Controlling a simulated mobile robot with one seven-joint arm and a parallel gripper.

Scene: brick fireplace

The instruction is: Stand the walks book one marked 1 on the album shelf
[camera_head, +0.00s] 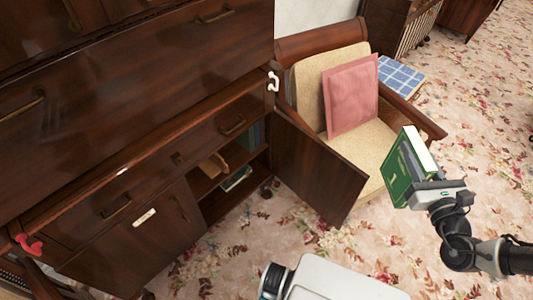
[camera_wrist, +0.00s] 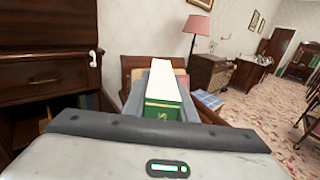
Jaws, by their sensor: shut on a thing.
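The green book (camera_head: 400,176) has a white 1 on its cover and pale page edges. My gripper (camera_head: 428,187) is shut on it and holds it up in the air in front of the armchair, at right in the head view. In the wrist view the same book (camera_wrist: 162,82) stands between the grey fingers, its green end towards me. The open cupboard (camera_head: 233,163) in the dark wooden cabinet has shelves with dark blue-green books (camera_head: 250,136) at the upper right and a green book (camera_head: 236,178) lying lower down. I cannot tell which shelf is the album shelf.
The cupboard door (camera_head: 315,168) stands open between the cupboard and the armchair (camera_head: 385,150). A pink cushion (camera_head: 351,97) sits on the chair. A lighter object (camera_head: 213,166) leans inside the cupboard. The patterned carpet before the cabinet is clear.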

